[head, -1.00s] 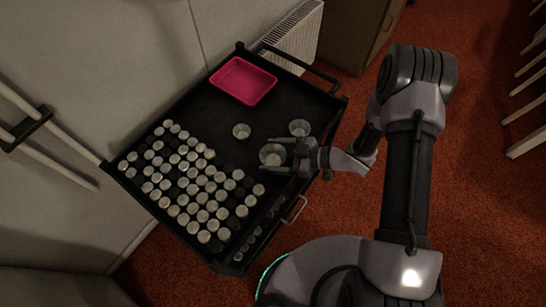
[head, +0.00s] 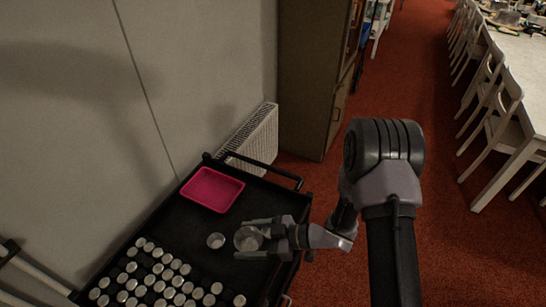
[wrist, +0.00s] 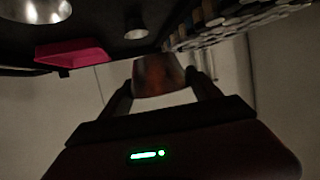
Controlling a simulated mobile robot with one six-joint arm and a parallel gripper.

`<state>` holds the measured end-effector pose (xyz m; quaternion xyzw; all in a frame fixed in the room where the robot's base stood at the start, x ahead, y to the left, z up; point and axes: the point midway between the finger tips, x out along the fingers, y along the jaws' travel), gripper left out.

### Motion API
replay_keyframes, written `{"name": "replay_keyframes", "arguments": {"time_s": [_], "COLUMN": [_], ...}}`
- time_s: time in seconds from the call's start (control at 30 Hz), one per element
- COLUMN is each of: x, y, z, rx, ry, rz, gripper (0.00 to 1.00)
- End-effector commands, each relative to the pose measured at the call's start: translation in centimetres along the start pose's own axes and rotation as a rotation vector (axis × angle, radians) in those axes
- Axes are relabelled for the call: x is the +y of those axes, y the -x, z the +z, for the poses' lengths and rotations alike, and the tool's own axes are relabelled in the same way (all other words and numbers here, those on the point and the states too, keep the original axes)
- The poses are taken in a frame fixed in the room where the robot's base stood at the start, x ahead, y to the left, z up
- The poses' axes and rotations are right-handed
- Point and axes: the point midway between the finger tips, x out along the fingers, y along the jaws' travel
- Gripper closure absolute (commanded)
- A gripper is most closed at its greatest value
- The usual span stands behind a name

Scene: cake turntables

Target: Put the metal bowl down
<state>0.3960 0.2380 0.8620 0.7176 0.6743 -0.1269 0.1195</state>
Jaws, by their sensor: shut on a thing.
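My gripper (head: 254,238) is shut on a metal bowl (head: 248,239), one finger on each side, over the right part of the black cart. In the wrist view the held bowl (wrist: 158,75) sits between the fingertips, with a reddish-brown reflection on its side. I cannot tell whether its base touches the cart top. A smaller metal cup (head: 216,240) stands just left of the held bowl; it also shows in the wrist view (wrist: 137,27). Another metal bowl (wrist: 36,9) is at the wrist view's upper left; my gripper seems to hide it in the head view.
The black cart (head: 190,222) carries a pink tray (head: 212,189) at its far end and several rows of metal-topped jars (head: 160,273) at the near left. Bare cart top lies between tray and jars. A radiator (head: 252,138) and cabinet (head: 312,80) stand beyond.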

Motion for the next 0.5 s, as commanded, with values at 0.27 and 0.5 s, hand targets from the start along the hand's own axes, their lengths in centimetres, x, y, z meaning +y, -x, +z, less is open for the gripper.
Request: {"name": "replay_keyframes", "arguments": {"time_s": [0.27, 0.5], "x": [10.8, 18.5], "y": [5.2, 16.7], "z": [-4.4, -10.0], "rx": [0.003, 0.006], "ry": [-0.144, -0.333], "rz": [0.411, 0.927], "gripper": [0.69, 0.69]}}
